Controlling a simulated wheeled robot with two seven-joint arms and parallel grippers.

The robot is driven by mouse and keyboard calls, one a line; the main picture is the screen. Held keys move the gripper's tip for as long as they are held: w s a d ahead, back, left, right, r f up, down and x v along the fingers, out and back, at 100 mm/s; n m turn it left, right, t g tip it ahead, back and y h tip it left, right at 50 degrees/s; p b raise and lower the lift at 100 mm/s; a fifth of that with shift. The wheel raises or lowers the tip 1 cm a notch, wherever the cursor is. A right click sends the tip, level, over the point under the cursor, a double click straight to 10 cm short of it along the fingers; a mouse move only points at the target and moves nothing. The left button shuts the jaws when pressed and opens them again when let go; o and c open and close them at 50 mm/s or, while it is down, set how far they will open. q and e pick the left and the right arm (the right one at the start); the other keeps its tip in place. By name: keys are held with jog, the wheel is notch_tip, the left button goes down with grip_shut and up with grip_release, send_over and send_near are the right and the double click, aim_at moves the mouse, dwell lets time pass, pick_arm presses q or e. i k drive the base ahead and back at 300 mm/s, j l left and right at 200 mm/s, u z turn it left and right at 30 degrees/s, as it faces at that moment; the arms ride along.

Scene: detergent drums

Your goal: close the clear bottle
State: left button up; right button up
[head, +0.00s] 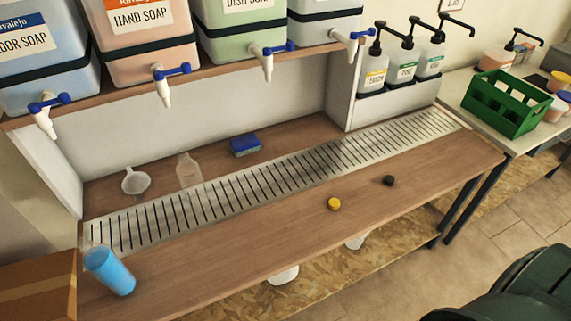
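The clear bottle (189,173) stands upright at the back edge of the slotted metal drain strip, left of centre. It looks empty, and I see no cap on its neck. A yellow cap (334,204) lies on the front part of the wooden counter, right of centre. A smaller black cap (389,180) lies to its right. Neither of my grippers is in view.
A clear funnel (135,181) and a blue sponge (245,144) flank the bottle. A blue-filled container (108,271) stands at the front left. Drum taps (162,85) overhang the back. Pump bottles (407,65) and a green crate (505,103) are right. The counter's front middle is mostly clear.

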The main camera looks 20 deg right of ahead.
aim_at(99, 259)
jog(key=z, duration=1.2)
jog(key=u, duration=1.95)
